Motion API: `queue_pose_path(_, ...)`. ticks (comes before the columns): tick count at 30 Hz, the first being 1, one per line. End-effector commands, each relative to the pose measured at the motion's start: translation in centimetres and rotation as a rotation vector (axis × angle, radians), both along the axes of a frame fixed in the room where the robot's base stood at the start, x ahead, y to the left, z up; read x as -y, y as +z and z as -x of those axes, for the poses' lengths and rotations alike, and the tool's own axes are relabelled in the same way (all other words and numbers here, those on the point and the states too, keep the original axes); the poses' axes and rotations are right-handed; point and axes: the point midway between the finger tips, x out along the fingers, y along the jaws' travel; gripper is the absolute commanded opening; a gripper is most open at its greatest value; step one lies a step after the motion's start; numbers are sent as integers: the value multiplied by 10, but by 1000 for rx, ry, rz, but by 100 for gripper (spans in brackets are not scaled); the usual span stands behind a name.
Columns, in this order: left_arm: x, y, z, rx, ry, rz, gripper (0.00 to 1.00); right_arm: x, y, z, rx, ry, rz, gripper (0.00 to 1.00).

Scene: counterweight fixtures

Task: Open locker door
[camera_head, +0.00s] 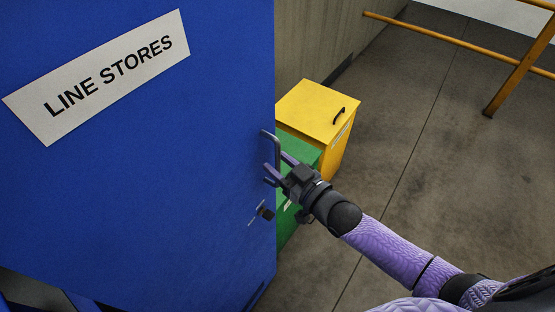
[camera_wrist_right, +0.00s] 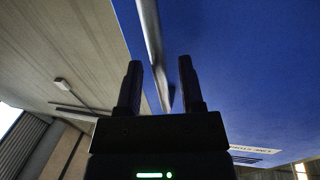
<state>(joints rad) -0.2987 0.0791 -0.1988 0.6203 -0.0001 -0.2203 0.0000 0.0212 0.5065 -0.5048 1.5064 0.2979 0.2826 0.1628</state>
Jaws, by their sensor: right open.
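The blue locker door (camera_head: 150,170) fills the left of the head view and carries a white "LINE STORES" label (camera_head: 98,75). Its bar handle (camera_head: 277,148) is near the door's right edge. My right gripper (camera_head: 274,168) is at the handle with its jaws open. In the right wrist view the metal handle (camera_wrist_right: 152,40) runs between the two spread fingers of the gripper (camera_wrist_right: 158,75); I cannot tell whether either finger touches it. A small dark lock or latch (camera_head: 265,211) sits below the handle. My left gripper is not in view.
A green box (camera_head: 300,158) and a yellow box (camera_head: 312,108) with a black handle stand behind the door's right edge, close to my right gripper. A yellow railing (camera_head: 450,40) is at the back right. The concrete floor (camera_head: 450,170) on the right is clear.

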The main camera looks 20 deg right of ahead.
Motion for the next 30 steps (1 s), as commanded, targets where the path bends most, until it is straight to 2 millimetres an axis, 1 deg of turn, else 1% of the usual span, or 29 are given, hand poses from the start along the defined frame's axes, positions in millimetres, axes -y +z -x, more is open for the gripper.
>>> queue_pose_path(3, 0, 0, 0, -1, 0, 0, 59, -4, 0, -7, 0, 0, 1, 49)
queue_pose_path(10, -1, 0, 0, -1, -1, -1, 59, -4, 0, -7, 0, 0, 1, 49)
queue_pose_path(11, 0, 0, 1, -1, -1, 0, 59, -4, 0, -7, 0, 0, 1, 47)
queue_pose_path(12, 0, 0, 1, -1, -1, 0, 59, -4, 0, -7, 0, 0, 1, 38)
queue_pose_path(14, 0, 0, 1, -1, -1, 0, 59, -4, 0, -7, 0, 0, 1, 26)
queue_pose_path(15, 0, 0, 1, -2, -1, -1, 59, -4, 0, -7, 0, 0, 1, 17)
queue_pose_path(17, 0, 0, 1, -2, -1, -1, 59, -4, 0, -7, 0, 0, 1, 4)
queue_pose_path(18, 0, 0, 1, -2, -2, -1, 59, -4, 0, -7, 0, 0, 1, 0)
queue_pose_path(30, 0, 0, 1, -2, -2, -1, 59, -4, 0, -7, 0, 0, 1, 0)
